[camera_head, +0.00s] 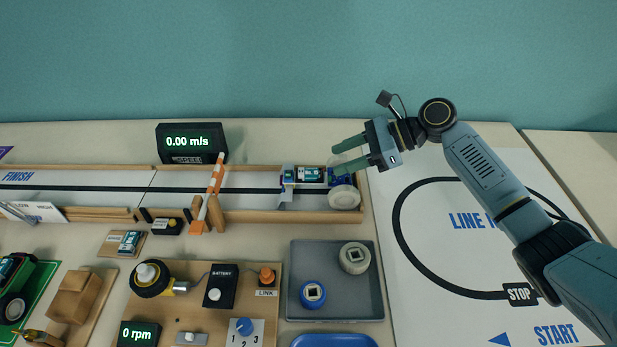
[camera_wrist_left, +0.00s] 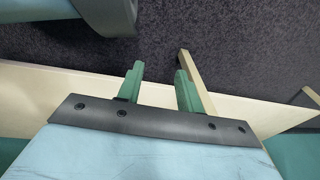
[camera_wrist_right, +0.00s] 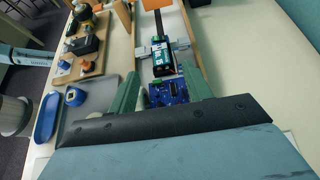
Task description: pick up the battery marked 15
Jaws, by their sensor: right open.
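A small battery (camera_head: 310,174), dark with a white and teal label, sits on a small car at the right end of the track. In the right wrist view the battery (camera_wrist_right: 162,63) shows a label that seems to read 15. A blue circuit board (camera_wrist_right: 168,93) is beside it on the car. My right gripper (camera_head: 334,160) is open and empty, above the car's right end with its fingers pointing left. In the right wrist view its fingers are on either side of the circuit board, short of the battery. My left gripper (camera_wrist_left: 159,71) is open and empty, away from the battery.
Wooden rails (camera_head: 290,216) border the track, and an orange-striped barrier (camera_head: 216,175) stands left of the car. Another battery (camera_head: 129,240) lies on a small wooden block. A grey tray (camera_head: 335,312) holds two wheels. The speed display (camera_head: 191,143) stands behind the track.

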